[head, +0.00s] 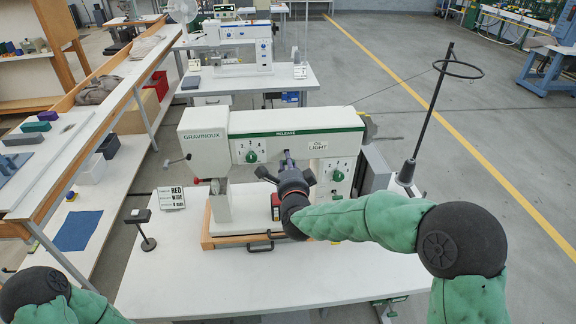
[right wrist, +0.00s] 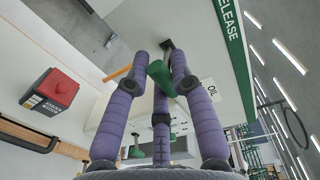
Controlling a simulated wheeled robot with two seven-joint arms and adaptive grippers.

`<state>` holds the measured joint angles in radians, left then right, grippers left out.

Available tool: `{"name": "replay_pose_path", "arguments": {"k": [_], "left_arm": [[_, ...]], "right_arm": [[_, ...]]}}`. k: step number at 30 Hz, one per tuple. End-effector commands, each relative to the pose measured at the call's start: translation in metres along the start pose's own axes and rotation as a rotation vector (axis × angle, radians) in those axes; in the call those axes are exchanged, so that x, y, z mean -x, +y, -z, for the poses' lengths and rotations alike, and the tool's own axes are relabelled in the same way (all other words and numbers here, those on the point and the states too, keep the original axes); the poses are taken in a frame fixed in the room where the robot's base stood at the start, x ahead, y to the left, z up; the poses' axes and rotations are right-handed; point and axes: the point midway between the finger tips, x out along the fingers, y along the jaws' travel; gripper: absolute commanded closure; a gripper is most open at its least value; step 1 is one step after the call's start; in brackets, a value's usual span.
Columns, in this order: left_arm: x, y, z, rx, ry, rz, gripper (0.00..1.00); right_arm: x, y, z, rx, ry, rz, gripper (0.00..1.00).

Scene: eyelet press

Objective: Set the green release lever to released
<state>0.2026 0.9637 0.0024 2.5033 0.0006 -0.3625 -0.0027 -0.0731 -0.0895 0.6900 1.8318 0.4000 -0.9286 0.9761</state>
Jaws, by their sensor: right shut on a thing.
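The green release lever (right wrist: 160,76) shows between the purple fingers of my right gripper in the right wrist view. It slants across the gap, its upper end near a dark mount on the white machine head. My right gripper (right wrist: 160,70) is closed around it. In the head view my right gripper (head: 288,160) reaches up to the front of the white sewing machine (head: 310,122), under the green strip marked RELEASE (head: 285,133). The lever is hidden behind the gripper there. Only part of my left arm shows at the lower left; its gripper is out of view.
A green dial (head: 251,156) is left of my right gripper and another (head: 338,175) is right of it. A red button box (right wrist: 58,88) is near the gripper. A small black stand (head: 142,228) and a sign (head: 171,198) are on the white table (head: 250,285). Its front is clear.

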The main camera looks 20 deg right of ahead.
Motion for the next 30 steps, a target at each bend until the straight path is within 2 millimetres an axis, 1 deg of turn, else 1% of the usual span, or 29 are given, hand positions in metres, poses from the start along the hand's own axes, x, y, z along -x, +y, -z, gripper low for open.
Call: {"name": "replay_pose_path", "arguments": {"k": [1, 3, 15, 30], "left_arm": [[-0.0004, -0.0001, 0.0000, 0.000, 0.000, 0.000, 1.00], [-0.0004, -0.0001, 0.0000, 0.000, 0.000, 0.000, 1.00], [-0.0006, -0.0002, 0.0000, 0.000, 0.000, 0.000, 1.00], [-0.0007, -0.0003, 0.0000, 0.000, 0.000, 0.000, 1.00]], "right_arm": [[0.0015, 0.0101, -0.0013, 0.002, -0.004, -0.020, 1.00], [0.0017, 0.0113, -0.0015, 0.003, -0.004, -0.023, 1.00], [0.0026, 0.0168, -0.0023, 0.004, -0.006, -0.034, 1.00], [0.0024, 0.0178, -0.0021, 0.004, -0.006, -0.036, 1.00]]}}
